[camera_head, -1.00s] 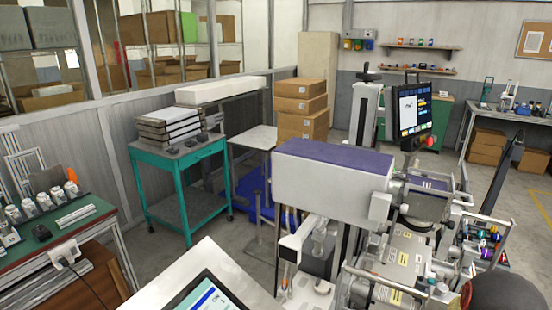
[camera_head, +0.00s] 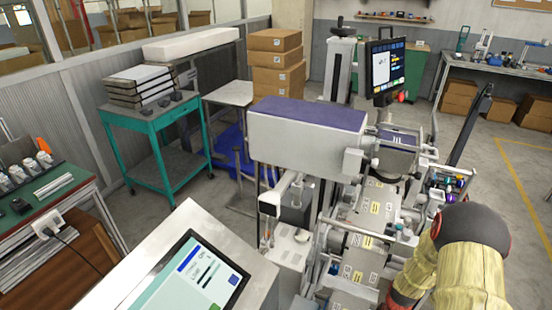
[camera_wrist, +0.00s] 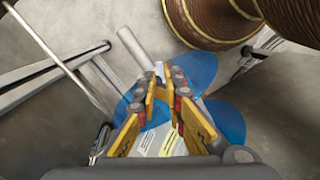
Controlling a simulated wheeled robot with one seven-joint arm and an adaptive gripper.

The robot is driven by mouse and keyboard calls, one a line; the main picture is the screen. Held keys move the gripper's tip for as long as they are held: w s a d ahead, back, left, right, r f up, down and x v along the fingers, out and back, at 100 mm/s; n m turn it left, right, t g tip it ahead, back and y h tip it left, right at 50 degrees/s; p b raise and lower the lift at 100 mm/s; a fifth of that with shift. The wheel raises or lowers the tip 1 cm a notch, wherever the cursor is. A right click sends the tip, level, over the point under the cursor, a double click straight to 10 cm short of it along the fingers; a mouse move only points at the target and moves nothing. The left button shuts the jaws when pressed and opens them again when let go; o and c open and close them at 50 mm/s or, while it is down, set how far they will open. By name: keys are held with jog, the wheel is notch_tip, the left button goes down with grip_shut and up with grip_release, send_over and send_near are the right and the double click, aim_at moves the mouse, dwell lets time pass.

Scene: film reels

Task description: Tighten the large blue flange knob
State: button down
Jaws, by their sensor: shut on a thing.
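The large blue flange knob (camera_wrist: 200,68) shows in the wrist view as rounded blue lobes on both sides of my fingers. My gripper (camera_wrist: 166,82) has yellow finger pads with dark and red joints, and it is shut on the knob's middle. The fingers hide much of the knob's centre. In the head view I cannot make out the knob or the gripper; my arm covers the lower right there.
The grey machine with a purple-topped housing (camera_head: 310,118) stands in the middle. A control screen (camera_head: 205,278) is in front, and a monitor (camera_head: 385,66) stands behind. A teal cart (camera_head: 165,125) is at the left. Open floor (camera_head: 520,190) lies at the right.

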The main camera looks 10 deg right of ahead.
jog(key=shift+r+p, duration=0.35)
jog(key=shift+r, duration=0.45)
jog(key=c, duration=2.5)
grip_release()
jog(key=shift+f, duration=0.1)
jog(key=shift+s+d+f, duration=0.1)
jog(key=shift+d, duration=0.3)
grip_shut()
jog(key=f+b, duration=0.1)
jog(key=d+f+t+y+b, duration=0.1)
jog(key=f+b, duration=0.1)
jog(key=w+f+t+b, duration=0.1)
jog(key=b, duration=0.1)
jog(key=shift+d+f, duration=0.15)
jog(key=shift+f, duration=0.15)
jog(key=shift+s+f+b, duration=0.15)
jog(key=shift+f+b, duration=0.6)
jog(key=shift+b, duration=0.3)
jog(key=shift+s+a+f+y+b, duration=0.15)
jog(key=shift+s+a+y+b, duration=0.1)
jog(key=shift+a+y+b, duration=0.1)
